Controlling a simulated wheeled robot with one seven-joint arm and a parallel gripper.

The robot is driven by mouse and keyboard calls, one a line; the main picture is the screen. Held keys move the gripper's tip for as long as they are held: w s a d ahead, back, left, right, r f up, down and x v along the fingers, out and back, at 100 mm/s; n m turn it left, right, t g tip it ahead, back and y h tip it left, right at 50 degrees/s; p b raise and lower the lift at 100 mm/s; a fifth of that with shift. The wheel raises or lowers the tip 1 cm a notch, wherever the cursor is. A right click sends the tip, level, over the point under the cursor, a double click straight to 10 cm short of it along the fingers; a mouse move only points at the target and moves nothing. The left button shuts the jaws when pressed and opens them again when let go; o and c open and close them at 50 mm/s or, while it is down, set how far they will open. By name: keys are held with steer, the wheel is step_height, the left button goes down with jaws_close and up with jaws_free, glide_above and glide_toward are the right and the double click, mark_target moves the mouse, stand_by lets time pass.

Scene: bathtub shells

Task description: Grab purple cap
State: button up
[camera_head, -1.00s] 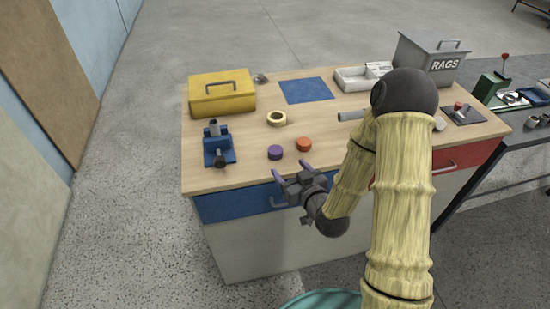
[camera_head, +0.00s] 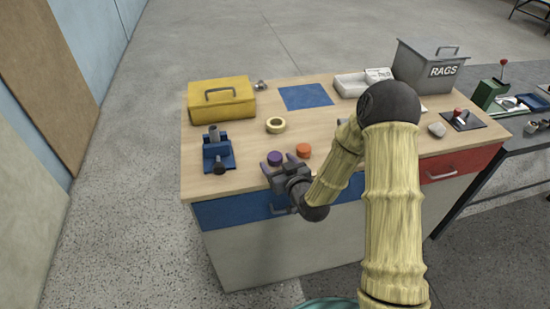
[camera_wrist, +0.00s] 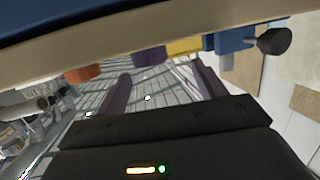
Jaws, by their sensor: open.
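The purple cap (camera_head: 274,158) stands on the wooden bench top near its front edge, left of an orange cap (camera_head: 304,150). My gripper (camera_head: 279,164) is open and empty, just in front of the purple cap, with its fingers pointing towards it. In the wrist view the purple cap (camera_wrist: 150,56) shows beyond the gap between my fingers (camera_wrist: 162,82). It looks apart from both fingers. The orange cap (camera_wrist: 82,74) is outside the gap, beyond the left finger in that view.
A blue vise (camera_head: 218,152) stands left of the caps, and a tape roll (camera_head: 276,125) lies behind them. A yellow toolbox (camera_head: 221,100), a blue mat (camera_head: 306,96) and a grey rags bin (camera_head: 425,70) are farther back. The bench drawer (camera_head: 235,210) is below my gripper.

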mark_target(276, 157)
steer(key=shift+w+a+f+p, duration=0.2)
steer(key=shift+w+f+p, duration=0.1)
steer(key=shift+w, duration=0.5)
steer(key=shift+w+a+f+p, duration=0.2)
steer(key=shift+w+f, duration=0.05)
steer(key=shift+w, duration=0.55)
steer(key=shift+w+a+f+p, duration=0.2)
steer(key=shift+w+f+p, duration=0.1)
steer(key=shift+w, duration=0.5)
steer(key=c, duration=1)
